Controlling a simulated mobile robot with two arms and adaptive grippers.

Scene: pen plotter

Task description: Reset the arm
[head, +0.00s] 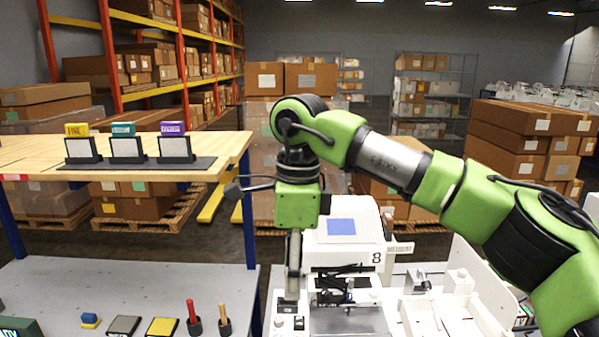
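My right arm (400,160) reaches in from the right and bends down at the wrist. My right gripper (291,285) points straight down over the left front part of the white pen plotter (345,255), beside a small dark control there. It shows edge-on, so I cannot tell whether its fingers are open or shut, or whether they touch the machine. The plotter has a blue screen and the number 8 on its front. My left gripper is not in view.
At left, a wooden shelf (190,148) holds yellow, teal and purple labelled blocks in stands. A grey lower surface (130,285) carries a red-handled tool (193,318), an orange-handled tool (224,319) and several small pads. White trays (450,317) lie right of the plotter.

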